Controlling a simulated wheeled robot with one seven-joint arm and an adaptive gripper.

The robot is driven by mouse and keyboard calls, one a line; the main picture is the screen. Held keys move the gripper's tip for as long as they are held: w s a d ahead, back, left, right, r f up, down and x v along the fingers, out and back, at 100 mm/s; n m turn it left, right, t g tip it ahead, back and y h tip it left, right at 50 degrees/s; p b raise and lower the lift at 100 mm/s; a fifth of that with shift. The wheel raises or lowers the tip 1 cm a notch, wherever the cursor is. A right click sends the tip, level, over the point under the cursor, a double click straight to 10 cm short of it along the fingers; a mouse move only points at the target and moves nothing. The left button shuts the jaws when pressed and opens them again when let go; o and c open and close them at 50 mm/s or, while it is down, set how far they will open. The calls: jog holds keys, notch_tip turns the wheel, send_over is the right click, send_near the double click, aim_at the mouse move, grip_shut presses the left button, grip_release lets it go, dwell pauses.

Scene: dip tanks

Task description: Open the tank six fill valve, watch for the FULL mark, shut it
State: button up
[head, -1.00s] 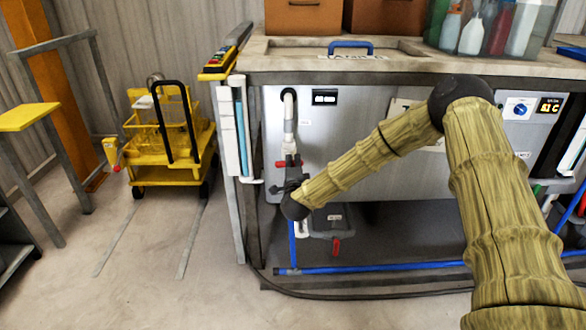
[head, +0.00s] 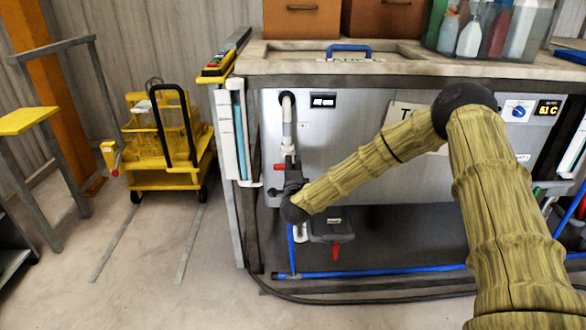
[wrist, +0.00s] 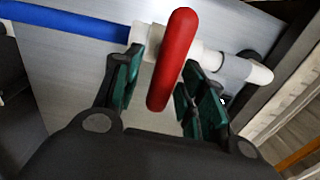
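The fill valve has a red handle (wrist: 172,60) that lies across a white pipe with a blue section at its left in the wrist view. In the head view the red handle (head: 280,167) sticks out left of the upright white pipe (head: 288,130) on the tank front (head: 350,150). My gripper (wrist: 165,85) is open, its green-padded fingers on either side of the handle with a gap at the left; contact on the right is unclear. In the head view my gripper (head: 292,188) is at the valve. A small dark display (head: 323,100) shows pale characters too small to read.
A second red handle (head: 336,251) hangs below the tank near a blue pipe (head: 390,268). A yellow cart (head: 165,150) stands at left. A dial and orange display (head: 548,108) are at right. Bottles (head: 470,35) stand on top. The floor at front left is clear.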

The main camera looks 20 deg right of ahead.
jog(key=shift+a, duration=0.15)
jog(key=shift+s, duration=0.1)
jog(key=v, duration=1.1)
jog(key=shift+s, duration=0.35)
jog(key=shift+a, duration=0.1)
